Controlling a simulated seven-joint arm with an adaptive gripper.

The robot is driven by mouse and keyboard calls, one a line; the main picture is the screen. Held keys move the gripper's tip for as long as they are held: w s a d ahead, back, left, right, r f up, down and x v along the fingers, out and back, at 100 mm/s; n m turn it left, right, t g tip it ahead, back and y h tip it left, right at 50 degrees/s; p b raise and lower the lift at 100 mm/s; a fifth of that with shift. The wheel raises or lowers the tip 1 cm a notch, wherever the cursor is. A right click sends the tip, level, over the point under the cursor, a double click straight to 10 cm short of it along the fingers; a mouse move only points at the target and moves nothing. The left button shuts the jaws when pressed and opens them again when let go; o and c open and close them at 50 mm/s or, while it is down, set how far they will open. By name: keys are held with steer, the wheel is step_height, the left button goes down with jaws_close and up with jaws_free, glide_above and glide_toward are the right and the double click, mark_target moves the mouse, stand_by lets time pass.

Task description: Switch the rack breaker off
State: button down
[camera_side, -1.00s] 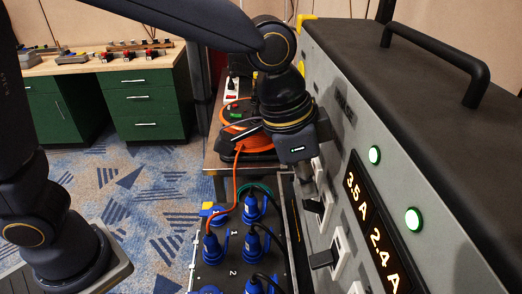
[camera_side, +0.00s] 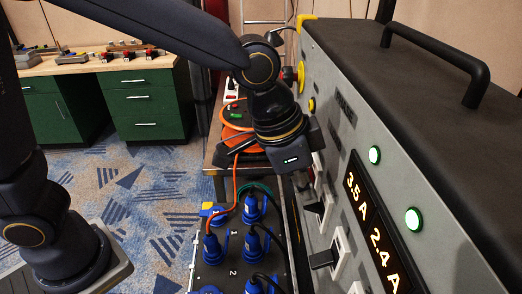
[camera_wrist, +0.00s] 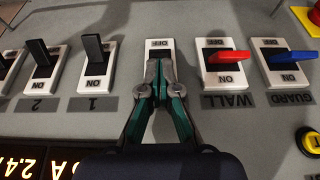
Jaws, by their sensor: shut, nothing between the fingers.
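My gripper (camera_wrist: 158,72) is shut and empty in the wrist view, over a white switch plate (camera_wrist: 160,43) whose OFF end shows. My gripper hides the rest of that plate, its lever and any name label, so I cannot read it as the rack breaker or tell its position. It stands between the breaker marked 1 (camera_wrist: 93,48) and the red WALL breaker (camera_wrist: 229,57). In the side view my gripper (camera_side: 304,190) is close to the grey panel face (camera_side: 345,140); I cannot tell whether it touches.
The blue GUARD breaker (camera_wrist: 293,57) is beyond WALL; the black-levered breaker 2 (camera_wrist: 40,55) is on the other side. The panel has an amber display (camera_side: 373,225) and green lamps (camera_side: 413,219). Blue plugs (camera_side: 252,243) stand below.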

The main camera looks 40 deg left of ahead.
steer(key=shift+s+a+f+t+h, duration=0.25)
steer(key=shift+t+h, duration=0.25)
steer(key=f, duration=0.1)
steer(key=s+a+f, duration=0.1)
steer(key=shift+s+a+f+t+h, duration=0.1)
steer(key=shift+f+t+h, duration=0.2)
steer(key=shift+f, duration=0.05)
stand_by(0.4)
steer(key=shift+r, duration=0.8)
steer(key=s+a+r, duration=0.3)
steer(key=s+a, duration=0.3)
steer(key=shift+s+a, duration=0.4)
